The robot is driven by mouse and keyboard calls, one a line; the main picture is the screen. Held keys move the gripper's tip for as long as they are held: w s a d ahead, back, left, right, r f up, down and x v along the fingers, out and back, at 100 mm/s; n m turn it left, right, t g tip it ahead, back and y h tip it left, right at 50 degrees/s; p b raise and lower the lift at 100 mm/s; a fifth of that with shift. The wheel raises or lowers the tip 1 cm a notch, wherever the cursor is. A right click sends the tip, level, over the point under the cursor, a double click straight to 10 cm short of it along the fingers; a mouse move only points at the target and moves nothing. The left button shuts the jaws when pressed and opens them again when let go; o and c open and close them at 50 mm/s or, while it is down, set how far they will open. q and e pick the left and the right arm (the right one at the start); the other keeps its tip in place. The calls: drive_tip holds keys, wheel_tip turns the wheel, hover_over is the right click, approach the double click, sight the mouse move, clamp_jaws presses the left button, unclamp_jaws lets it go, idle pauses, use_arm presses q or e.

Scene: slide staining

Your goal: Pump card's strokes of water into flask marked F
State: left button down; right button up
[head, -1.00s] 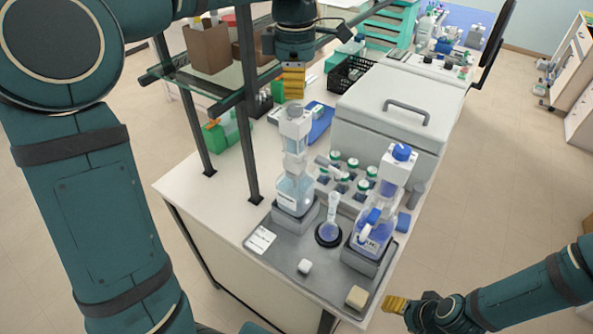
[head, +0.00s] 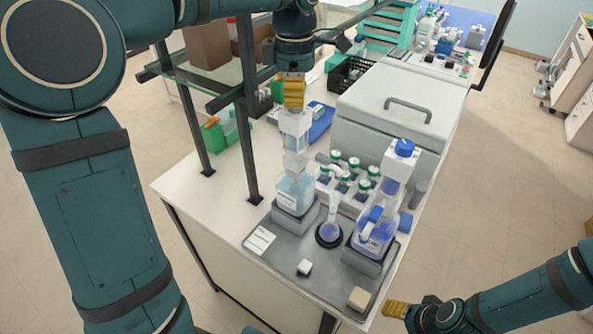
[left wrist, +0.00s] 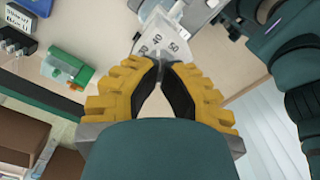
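The left dispenser bottle (head: 294,192) holds pale blue liquid and has a clear pump with a white head (head: 294,123). My left gripper (head: 293,106) points down right at the top of this head, its yellow fingers shut; contact is hard to tell. In the left wrist view, the fingertips (left wrist: 161,64) meet beside a white pump head with printed numbers (left wrist: 160,38). A small flask (head: 329,232) stands upright on a dark round base, between the bottles; its mark is unreadable. A white card (head: 260,240) lies at the tray's left, text unreadable. My right gripper (head: 395,309) is off the bench's front right.
A second dispenser bottle (head: 372,232), with darker blue liquid, stands right of the flask. Several green-capped bottles (head: 351,172) stand behind. A shelf post (head: 246,140) rises left of the pump. A small white block (head: 304,267) and a beige block (head: 359,298) lie on the tray (head: 283,262).

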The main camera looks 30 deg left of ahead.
sight(295, 113)
use_arm(q)
drive_tip(key=shift+f+b, duration=1.1)
drive_tip(key=shift+f, duration=0.85)
drive_tip(key=shift+r+p, duration=3.2)
drive_tip(key=shift+r, duration=0.3)
drive_tip(key=shift+f, duration=0.25)
